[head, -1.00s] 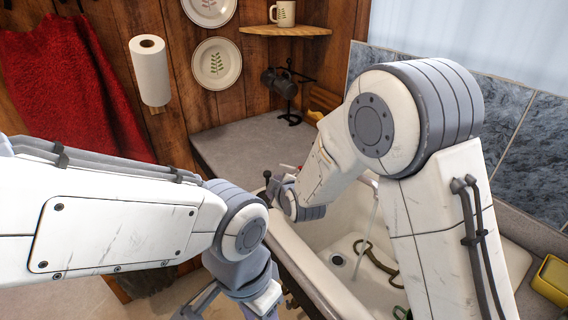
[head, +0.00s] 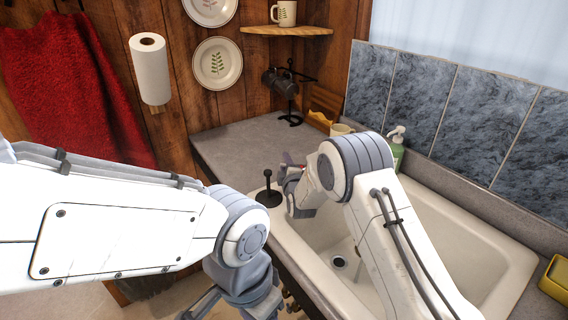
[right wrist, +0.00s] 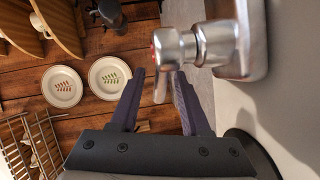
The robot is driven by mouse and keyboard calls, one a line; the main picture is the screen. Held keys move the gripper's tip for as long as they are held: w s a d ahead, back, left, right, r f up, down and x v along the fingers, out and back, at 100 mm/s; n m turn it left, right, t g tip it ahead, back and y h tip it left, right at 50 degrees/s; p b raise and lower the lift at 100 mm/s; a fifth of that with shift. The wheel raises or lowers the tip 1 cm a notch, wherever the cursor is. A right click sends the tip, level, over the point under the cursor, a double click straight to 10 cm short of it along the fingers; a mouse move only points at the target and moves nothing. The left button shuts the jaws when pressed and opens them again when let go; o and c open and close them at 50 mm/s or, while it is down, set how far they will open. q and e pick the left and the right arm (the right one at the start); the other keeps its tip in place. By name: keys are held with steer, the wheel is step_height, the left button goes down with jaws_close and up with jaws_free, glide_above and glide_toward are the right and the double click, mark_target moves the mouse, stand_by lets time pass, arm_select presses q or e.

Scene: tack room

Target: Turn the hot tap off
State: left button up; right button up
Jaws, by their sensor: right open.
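The hot tap (right wrist: 175,48) is chrome with a red mark, close up in the right wrist view. Its small lever (right wrist: 161,86) points down into the gap between my right gripper's fingers. My right gripper (right wrist: 159,73) is open with a finger on each side of the lever; I cannot tell whether either touches it. In the head view my right forearm hides most of the tap and gripper. No water stream shows now; the arm covers that part of the sink. My left gripper (head: 240,302) is low at the bottom edge, partly cut off.
The white sink (head: 480,235) has a drain (head: 340,262) and my right arm crosses it. A black upright holder (head: 268,190) stands on its left rim. A green soap bottle (head: 397,148) and a cup are behind. The grey counter (head: 235,150) is clear on the left.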

steer(key=shift+x, duration=1.2)
jaws_close()
stand_by(0.6)
steer(key=shift+d, duration=0.1)
